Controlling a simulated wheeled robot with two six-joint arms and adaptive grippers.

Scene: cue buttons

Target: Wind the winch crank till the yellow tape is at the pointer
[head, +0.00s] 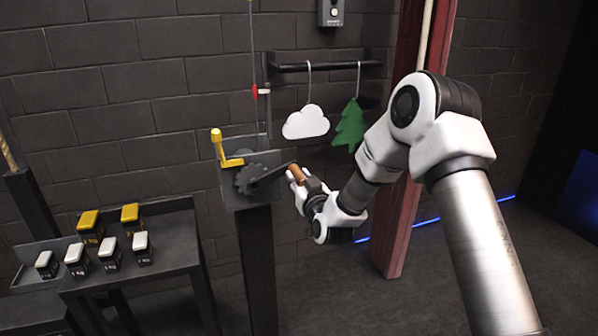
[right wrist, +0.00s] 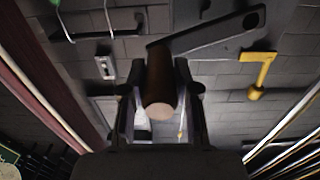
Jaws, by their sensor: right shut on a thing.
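The winch (head: 238,166) sits on a dark post, with a toothed wheel (head: 252,180) on its face. Its dark crank arm (head: 272,178) reaches right to a brown handle (head: 297,172). My right gripper (head: 299,180) is shut on that handle. In the right wrist view, the handle (right wrist: 160,85) lies between both fingers, at the end of the dark crank arm (right wrist: 215,30). A thin line (head: 252,45) runs up from the winch, with a red pointer-like mark (head: 255,92) on or beside it. I cannot clearly make out the yellow tape. My left gripper is out of view.
A yellow lever (head: 222,148) stands on the winch's left side. A white cloud (head: 306,122) and a green tree (head: 349,126) hang from a rail above the handle. Several weights stand on a bench (head: 165,235) at lower left. A red column (head: 398,225) stands behind my right arm.

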